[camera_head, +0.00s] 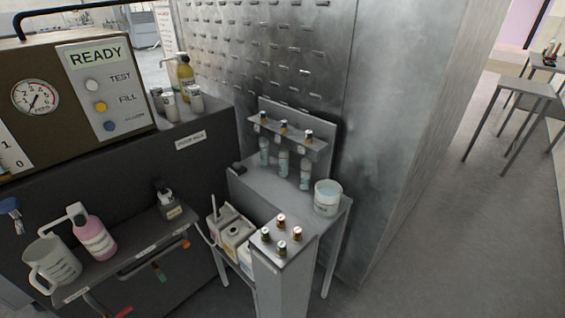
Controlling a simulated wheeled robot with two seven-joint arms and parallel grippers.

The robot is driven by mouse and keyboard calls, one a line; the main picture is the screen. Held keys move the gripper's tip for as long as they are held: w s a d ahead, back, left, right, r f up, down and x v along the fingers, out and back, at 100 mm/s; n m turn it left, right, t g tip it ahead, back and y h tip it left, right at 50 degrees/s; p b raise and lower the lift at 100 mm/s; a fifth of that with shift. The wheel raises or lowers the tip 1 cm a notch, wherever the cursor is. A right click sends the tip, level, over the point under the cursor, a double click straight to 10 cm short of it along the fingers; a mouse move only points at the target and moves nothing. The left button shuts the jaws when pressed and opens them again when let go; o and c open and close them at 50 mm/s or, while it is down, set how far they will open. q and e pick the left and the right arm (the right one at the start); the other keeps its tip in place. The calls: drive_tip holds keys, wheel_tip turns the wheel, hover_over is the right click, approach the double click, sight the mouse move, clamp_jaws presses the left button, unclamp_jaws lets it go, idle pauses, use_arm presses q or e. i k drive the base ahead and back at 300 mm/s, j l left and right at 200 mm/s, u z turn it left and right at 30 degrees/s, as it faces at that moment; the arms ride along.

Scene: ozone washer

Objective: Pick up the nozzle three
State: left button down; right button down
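Several small nozzle-like pieces with metal tops stand upright on a grey pedestal (285,262): a back one (281,220), a right one (297,233), a left one (266,234) and a front one (281,248). Three similar pieces, left (263,118), middle (283,127) and right (308,136), sit along the shelf of a metal rack behind. I cannot read any numbers, so I cannot tell which one is nozzle three. Neither of my grippers is in view.
Pale bottles (283,163) and a white tub (327,198) stand on the grey table (270,183). White jugs (236,236) stand left of the pedestal. A side shelf holds a pink bottle (95,238) and a pitcher (52,262).

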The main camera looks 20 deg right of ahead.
sight(308, 133)
drive_tip(key=l+z, duration=0.15)
drive_tip(key=z, duration=0.35)
drive_tip(key=i+z, duration=0.1)
drive_tip(key=z, duration=0.35)
drive_tip(key=l, duration=0.1)
